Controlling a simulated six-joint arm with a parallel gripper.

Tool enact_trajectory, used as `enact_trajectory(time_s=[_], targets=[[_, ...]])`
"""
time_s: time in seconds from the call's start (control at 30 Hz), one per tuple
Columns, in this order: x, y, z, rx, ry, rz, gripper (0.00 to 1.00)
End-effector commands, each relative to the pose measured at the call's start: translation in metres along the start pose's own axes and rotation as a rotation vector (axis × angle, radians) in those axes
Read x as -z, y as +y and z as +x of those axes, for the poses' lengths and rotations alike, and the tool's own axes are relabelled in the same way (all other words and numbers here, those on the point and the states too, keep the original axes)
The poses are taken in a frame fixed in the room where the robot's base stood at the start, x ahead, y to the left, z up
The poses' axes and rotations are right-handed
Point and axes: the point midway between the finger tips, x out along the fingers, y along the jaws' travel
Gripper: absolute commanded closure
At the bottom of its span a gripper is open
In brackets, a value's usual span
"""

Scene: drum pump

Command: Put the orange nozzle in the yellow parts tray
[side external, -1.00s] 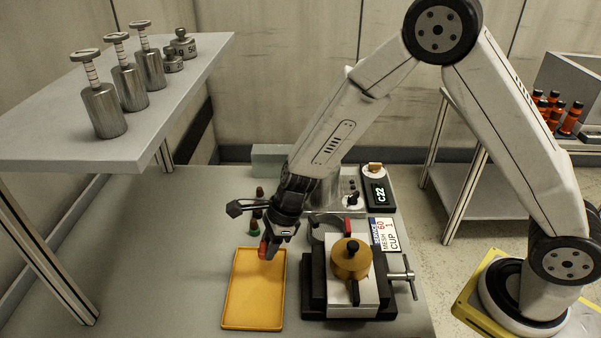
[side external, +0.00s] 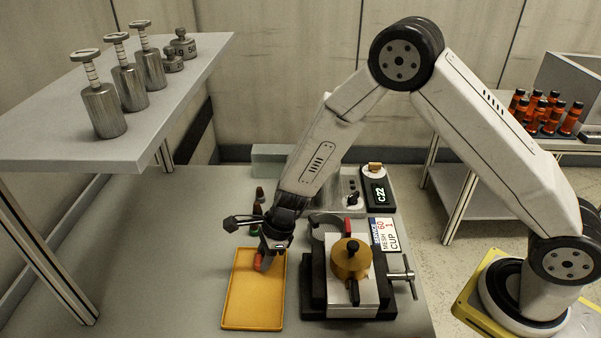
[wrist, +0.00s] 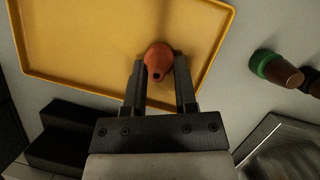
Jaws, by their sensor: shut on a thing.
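The orange nozzle (wrist: 158,60) is between the two fingers of my gripper (wrist: 160,75) in the wrist view, and the fingers are shut on it. In the side view the gripper (side external: 268,258) is low over the far end of the yellow parts tray (side external: 253,300), with a bit of orange nozzle (side external: 259,262) showing. The wrist view shows the nozzle over the tray (wrist: 70,45) close to its rim. I cannot tell whether the nozzle touches the tray floor. The tray is otherwise empty where it shows.
Green and brown nozzles (wrist: 275,68) stand on the table just past the tray. A vise (side external: 310,290) with a brass-coloured part (side external: 350,258) stands right of the tray. A shelf (side external: 150,150) with metal weights is at upper left. The table left of the tray is clear.

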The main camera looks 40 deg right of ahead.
Motion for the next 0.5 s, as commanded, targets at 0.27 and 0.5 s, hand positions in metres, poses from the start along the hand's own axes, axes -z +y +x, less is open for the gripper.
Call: enact_trajectory(time_s=[0.27,0.5], targets=[[0.0002,-0.0002,0.0006,0.001,0.0,0.0,1.0],[0.0012,-0.0003,0.0032,0.001,0.0,0.0,0.43]])
